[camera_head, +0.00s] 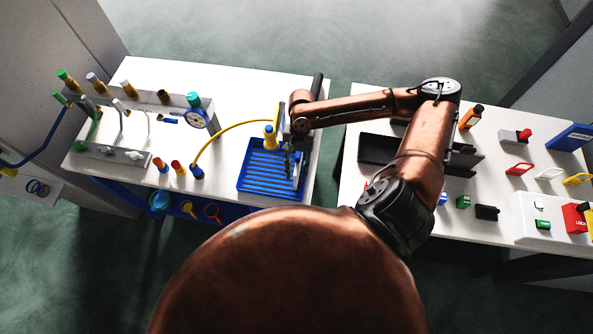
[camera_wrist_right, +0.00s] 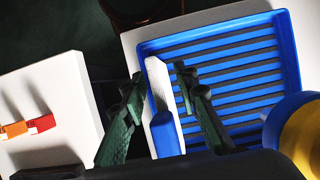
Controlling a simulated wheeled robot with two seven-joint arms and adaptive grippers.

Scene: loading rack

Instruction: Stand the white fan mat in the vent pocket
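My right gripper (camera_head: 295,160) is over the right side of the blue slatted tray (camera_head: 247,172) on the left table. In the right wrist view its two dark fingers (camera_wrist_right: 160,78) stand on either side of a narrow white strip (camera_wrist_right: 158,85) with a blue lower end. I cannot tell whether they touch it, or whether this strip is the mat. A white loop-shaped piece (camera_head: 549,174) lies on the right table between a red one (camera_head: 520,168) and a yellow one (camera_head: 578,180). I cannot make out which place is the vent pocket. My left gripper is out of view.
A yellow hose (camera_head: 222,137) arches at the tray's left. A gap separates the tables.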

